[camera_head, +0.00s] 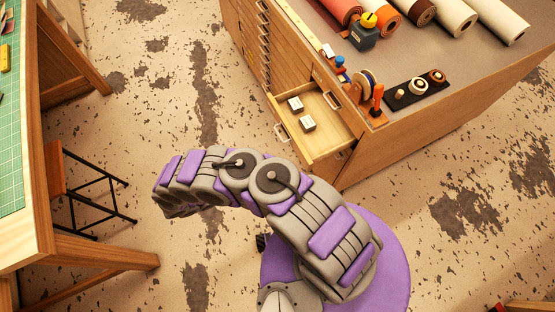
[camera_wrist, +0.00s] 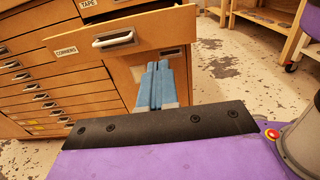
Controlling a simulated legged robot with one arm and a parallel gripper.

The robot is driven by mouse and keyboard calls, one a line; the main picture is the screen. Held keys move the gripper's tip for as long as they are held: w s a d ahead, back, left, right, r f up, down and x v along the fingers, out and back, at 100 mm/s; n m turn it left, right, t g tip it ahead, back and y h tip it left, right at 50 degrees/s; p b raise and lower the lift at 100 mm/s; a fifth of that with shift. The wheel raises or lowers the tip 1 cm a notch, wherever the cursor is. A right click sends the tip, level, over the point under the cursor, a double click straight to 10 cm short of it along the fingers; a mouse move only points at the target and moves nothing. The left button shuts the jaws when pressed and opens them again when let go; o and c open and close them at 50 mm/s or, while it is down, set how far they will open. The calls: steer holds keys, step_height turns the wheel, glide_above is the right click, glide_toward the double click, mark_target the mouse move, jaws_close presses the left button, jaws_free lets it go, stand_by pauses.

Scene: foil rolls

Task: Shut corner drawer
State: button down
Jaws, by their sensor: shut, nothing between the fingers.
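The corner drawer (camera_head: 330,137) stands pulled out from the wooden cabinet's near corner, with two small labelled boxes inside. Its front (camera_wrist: 85,50) shows in the wrist view with a "CORNERS" label and a metal handle (camera_wrist: 113,38). My gripper (camera_wrist: 157,66) has its blue fingers together and empty. In the wrist view the fingertips overlap the area just below the drawer front, to the right of the handle; I cannot tell whether they touch it. In the head view my arm arches left of the drawer, and the fingers are hidden.
The cabinet (camera_head: 400,150) carries foil rolls (camera_head: 435,14), a tape dispenser and small tools on top. Its other drawers (camera_wrist: 40,97) look shut. A workbench with a green mat (camera_head: 10,120) and a stool (camera_head: 80,190) stand at left. Stained floor lies open between.

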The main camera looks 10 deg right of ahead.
mark_target(298, 153)
steer(key=b+x, duration=0.2)
steer(key=x, duration=1.2)
steer(key=shift+d, duration=0.2)
